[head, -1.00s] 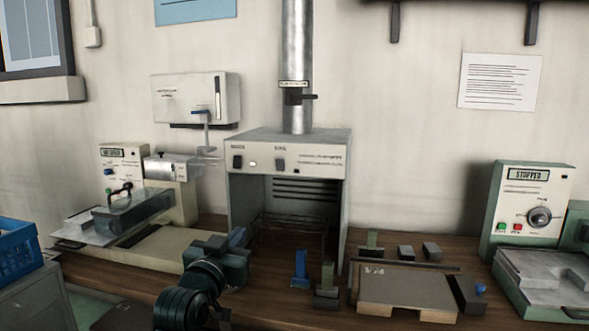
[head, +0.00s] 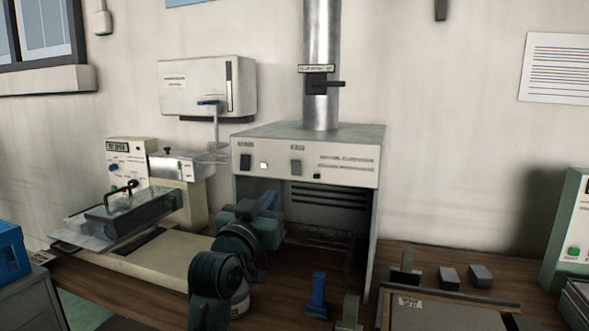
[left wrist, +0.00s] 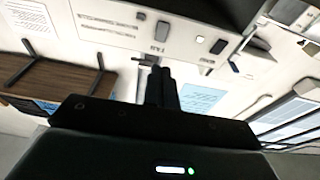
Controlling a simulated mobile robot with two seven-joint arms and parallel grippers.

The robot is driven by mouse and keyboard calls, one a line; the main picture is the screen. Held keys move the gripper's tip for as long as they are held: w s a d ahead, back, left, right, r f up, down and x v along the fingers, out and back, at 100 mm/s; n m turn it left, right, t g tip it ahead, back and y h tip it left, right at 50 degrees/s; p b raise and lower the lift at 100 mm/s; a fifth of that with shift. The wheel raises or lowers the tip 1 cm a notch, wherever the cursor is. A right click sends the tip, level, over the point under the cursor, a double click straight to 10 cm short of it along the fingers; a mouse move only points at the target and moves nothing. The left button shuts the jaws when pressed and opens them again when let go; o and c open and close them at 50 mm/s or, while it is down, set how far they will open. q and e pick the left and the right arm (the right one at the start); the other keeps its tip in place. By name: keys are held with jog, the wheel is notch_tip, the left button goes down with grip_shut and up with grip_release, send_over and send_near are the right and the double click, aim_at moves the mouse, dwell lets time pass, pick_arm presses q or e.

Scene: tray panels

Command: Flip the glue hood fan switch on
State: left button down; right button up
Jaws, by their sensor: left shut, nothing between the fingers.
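The glue hood (head: 308,152) is a grey box with a metal duct, and its pale front panel faces me. On the panel are a dark rocker switch (head: 245,162) at left and a grey one (head: 295,167) to its right. A small white lamp (head: 264,166) sits between them. The left wrist view shows the grey switch (left wrist: 162,30) and dark switch (left wrist: 218,46) beyond my fingertips. My left gripper (head: 268,201) is shut and empty, below the panel and apart from it. My right gripper is out of view.
A clamp-like machine (head: 160,255) stands left of the hood, below a white wall box (head: 207,87). A blue-handled piece (head: 318,293) and small blocks stand on the bench at front right.

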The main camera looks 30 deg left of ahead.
aim_at(296, 163)
pick_arm(q)
jog(key=p+x, duration=0.1)
jog(key=x, duration=1.3)
jog(key=shift+d, duration=0.1)
